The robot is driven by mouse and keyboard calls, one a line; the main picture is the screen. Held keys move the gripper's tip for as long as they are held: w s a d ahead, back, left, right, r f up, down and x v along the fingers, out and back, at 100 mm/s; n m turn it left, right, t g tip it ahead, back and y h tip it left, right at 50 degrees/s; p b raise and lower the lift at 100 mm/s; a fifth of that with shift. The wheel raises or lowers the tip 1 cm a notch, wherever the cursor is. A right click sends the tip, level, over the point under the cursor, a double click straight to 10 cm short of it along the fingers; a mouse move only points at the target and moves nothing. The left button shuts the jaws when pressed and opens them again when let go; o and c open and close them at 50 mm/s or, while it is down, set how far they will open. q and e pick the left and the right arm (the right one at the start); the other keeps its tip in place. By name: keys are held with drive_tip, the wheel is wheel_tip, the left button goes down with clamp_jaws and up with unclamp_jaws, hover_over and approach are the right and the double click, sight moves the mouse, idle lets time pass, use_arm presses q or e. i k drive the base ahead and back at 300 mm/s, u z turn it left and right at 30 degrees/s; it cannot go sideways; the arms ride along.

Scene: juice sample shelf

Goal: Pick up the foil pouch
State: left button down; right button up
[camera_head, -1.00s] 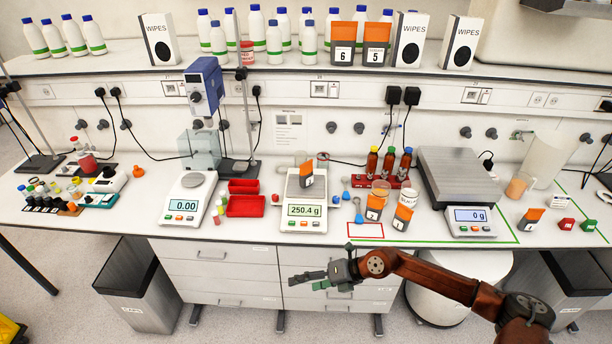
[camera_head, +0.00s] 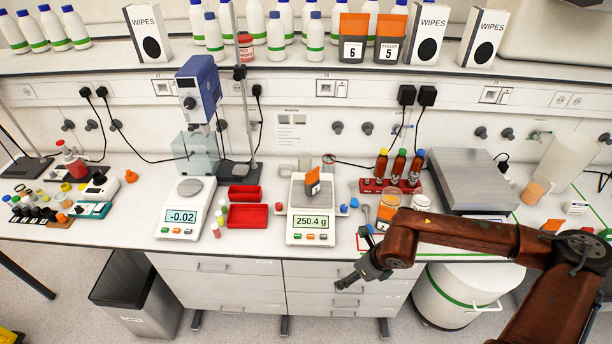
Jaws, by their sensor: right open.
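Several grey-and-orange pouches are in view, and I cannot tell which one is meant. One pouch (camera_head: 312,184) stands on the pan of the middle balance (camera_head: 310,225), which reads 250.4 g. Another pouch (camera_head: 385,214) stands on the bench right of that balance, partly hidden behind my right arm. Pouches marked 6 (camera_head: 352,38) and 5 (camera_head: 390,38) stand on the upper shelf. My right gripper (camera_head: 354,262) is open and empty in front of the bench's front edge, below and right of the balance. My left gripper is not in view.
A red rack (camera_head: 372,186) with bottles stands behind the partly hidden pouch. The left balance (camera_head: 184,222) and red trays (camera_head: 247,216) stand left of the middle balance. A large scale (camera_head: 462,182) is at the right. My right arm covers part of the bench there.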

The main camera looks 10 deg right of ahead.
sight(312, 182)
drive_tip(key=i, duration=1.45)
